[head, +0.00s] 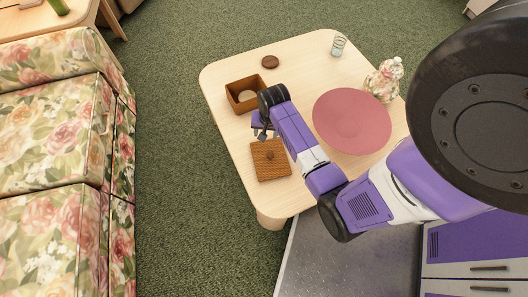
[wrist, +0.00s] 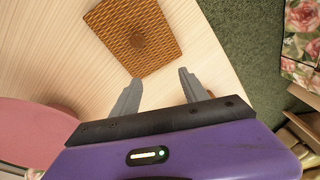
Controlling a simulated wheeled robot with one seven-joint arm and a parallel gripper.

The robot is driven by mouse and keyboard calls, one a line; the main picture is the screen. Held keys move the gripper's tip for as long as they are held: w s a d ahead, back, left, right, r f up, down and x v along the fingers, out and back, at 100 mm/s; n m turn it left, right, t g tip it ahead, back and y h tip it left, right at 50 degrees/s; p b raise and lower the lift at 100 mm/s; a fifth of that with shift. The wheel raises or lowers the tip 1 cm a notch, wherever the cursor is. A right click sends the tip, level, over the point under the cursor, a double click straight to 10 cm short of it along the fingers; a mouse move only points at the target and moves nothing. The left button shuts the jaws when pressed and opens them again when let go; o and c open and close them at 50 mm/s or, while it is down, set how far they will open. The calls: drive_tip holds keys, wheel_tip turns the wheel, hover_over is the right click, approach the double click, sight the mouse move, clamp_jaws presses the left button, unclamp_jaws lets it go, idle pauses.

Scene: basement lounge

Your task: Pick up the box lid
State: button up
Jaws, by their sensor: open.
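The box lid (head: 271,167) is a square brown wooden panel with a small round knob, lying flat on the pale wooden table (head: 222,72). In the wrist view the lid (wrist: 125,22) shows a woven-looking grain and sits just beyond my fingertips. My gripper (head: 264,135) is above the table near the lid's far edge in the head view. In the wrist view my gripper (wrist: 160,77) is open, with nothing between its two grey fingers. The open brown wooden box (head: 233,101) stands on the table beyond my gripper, with a pale round thing inside.
A large pink round plate (head: 352,122) lies right of my arm. A floral jar (head: 384,80), a striped glass (head: 338,46) and a dark round disc (head: 270,62) are also on the table. A floral sofa (head: 55,130) stands left, across green carpet (head: 170,150).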

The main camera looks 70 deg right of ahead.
sight(270, 155)
drive_tip(key=shift+m+g+y, duration=0.4)
drive_tip(key=shift+g+y, duration=0.3)
drive_tip(key=s+a, duration=0.1)
drive_tip(key=s+a+f, duration=0.1)
drive_tip(key=a, duration=0.1)
drive_tip(key=shift+s+a+f, duration=0.1)
drive_tip(key=shift+s+f, duration=0.05)
drive_tip(key=shift+s, duration=0.25)
drive_tip(key=shift+s+a+f, duration=0.2)
drive_tip(key=shift+s, duration=0.05)
drive_tip(key=f+b, duration=0.1)
drive_tip(key=f, duration=0.2)
drive_tip(key=f+b, duration=0.1)
drive_tip(key=f, duration=0.3)
drive_tip(key=shift+w+d+f, duration=0.15)
drive_tip(key=shift+w+f, duration=0.05)
clamp_jaws()
